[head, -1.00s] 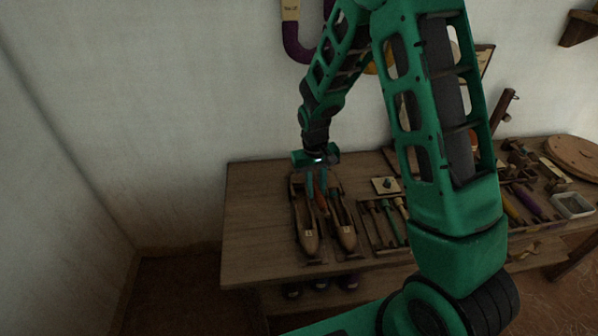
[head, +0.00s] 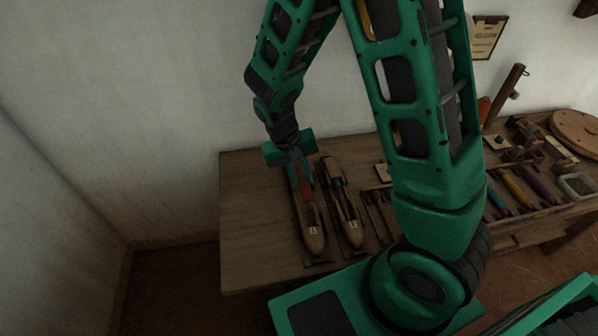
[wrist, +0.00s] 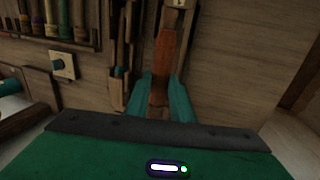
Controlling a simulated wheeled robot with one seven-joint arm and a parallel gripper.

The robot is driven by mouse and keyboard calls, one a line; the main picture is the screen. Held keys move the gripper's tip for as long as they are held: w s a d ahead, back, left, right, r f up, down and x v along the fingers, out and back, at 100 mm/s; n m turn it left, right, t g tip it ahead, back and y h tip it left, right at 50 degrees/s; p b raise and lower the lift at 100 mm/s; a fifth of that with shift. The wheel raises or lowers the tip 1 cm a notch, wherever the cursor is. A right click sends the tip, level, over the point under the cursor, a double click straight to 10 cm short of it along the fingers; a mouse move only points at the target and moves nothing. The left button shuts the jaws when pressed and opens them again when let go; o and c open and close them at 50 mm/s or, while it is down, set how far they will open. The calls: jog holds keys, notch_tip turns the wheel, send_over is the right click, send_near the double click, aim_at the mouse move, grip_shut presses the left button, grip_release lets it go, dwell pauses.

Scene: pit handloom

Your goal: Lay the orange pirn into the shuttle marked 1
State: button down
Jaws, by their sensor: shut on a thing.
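The orange pirn (head: 306,189) is between the teal fingers of my gripper (head: 299,176), and it also shows in the wrist view (wrist: 163,62). The gripper is shut on it and points down. The pirn lies over the left shuttle (head: 314,241), roughly along its length; this shuttle's pale label seems to read 1. In the wrist view the shuttle (wrist: 173,20) shows beyond the pirn's far end. I cannot tell whether the pirn touches the hollow or hangs just above it. The pirn and fingers hide most of the hollow.
A second labelled shuttle (head: 354,232) lies close on the right. A rack of tools (wrist: 62,22) and a small plate with a teal knob (wrist: 63,66) are on the same table (head: 245,220). The table's left part is bare.

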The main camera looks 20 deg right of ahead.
jog(key=shift+a+x, duration=0.2)
jog(key=shift+x, duration=0.85)
jog(key=shift+a+x, duration=0.25)
jog(key=shift+x, duration=0.8)
jog(key=shift+a+x, duration=0.2)
jog(key=shift+x, duration=0.8)
jog(key=shift+w+f, duration=0.1)
jog(key=shift+f, duration=0.1)
jog(key=c, duration=1.5)
grip_release()
jog(key=shift+o, duration=0.2)
jog(key=shift+r, duration=4)
